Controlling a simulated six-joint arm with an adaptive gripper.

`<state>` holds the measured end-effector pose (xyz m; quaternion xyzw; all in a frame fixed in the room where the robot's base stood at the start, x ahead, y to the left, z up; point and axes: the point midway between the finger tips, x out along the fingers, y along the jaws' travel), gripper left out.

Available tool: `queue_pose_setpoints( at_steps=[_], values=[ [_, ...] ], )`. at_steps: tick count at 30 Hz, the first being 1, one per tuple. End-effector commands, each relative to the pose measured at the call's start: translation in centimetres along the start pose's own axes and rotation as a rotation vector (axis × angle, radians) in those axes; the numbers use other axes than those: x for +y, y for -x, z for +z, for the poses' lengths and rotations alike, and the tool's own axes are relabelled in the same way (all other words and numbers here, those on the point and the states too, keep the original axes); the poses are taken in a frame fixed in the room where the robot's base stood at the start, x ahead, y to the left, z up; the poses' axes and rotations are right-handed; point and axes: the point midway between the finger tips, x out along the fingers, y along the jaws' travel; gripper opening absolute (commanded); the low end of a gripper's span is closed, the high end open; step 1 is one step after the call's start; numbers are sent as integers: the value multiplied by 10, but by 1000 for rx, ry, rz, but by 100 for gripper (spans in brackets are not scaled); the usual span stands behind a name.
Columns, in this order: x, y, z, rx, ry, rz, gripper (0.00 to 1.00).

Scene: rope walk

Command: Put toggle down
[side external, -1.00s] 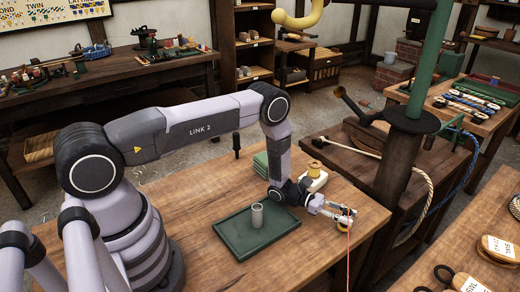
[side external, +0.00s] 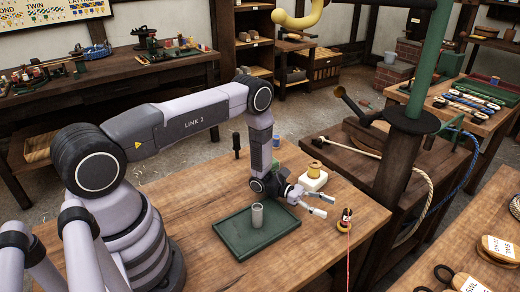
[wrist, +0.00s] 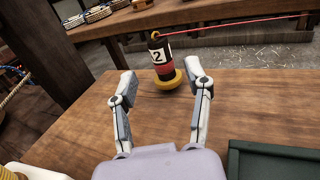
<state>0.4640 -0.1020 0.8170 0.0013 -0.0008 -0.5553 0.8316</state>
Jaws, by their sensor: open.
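The toggle (side external: 346,221), a dark piece with a red band, a "2" label and a yellow base, stands upright on the bench near its right edge. A red cord runs from it. It also shows in the wrist view (wrist: 163,72), beyond and between my fingertips. My gripper (side external: 324,205) is open and empty, a short way to the left of the toggle and apart from it. Its two fingers also show spread in the wrist view (wrist: 160,78).
A green tray (side external: 233,241) holding a grey cylinder (side external: 257,217) lies left of my gripper. A yellow spool (side external: 315,167) on a white block (side external: 313,181) stands behind it. The bench front is clear. The bench edge is close beyond the toggle.

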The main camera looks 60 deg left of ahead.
Motion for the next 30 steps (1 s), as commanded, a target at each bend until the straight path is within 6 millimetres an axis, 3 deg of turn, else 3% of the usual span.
queue_pose_setpoints(
  at_steps=[6,8,11,15,21,24,30],
  values=[
    [1,10,17,7,-30,-37,50],
    [0,7,36,18,-66,-82,50],
    [-7,0,89,60,-174,-207,50],
    [-36,2,168,155,-371,-421,50],
    [-92,26,256,332,-682,-682,50],
    [-122,47,289,437,-851,-795,50],
    [-177,100,335,677,-1203,-975,50]
  ],
)
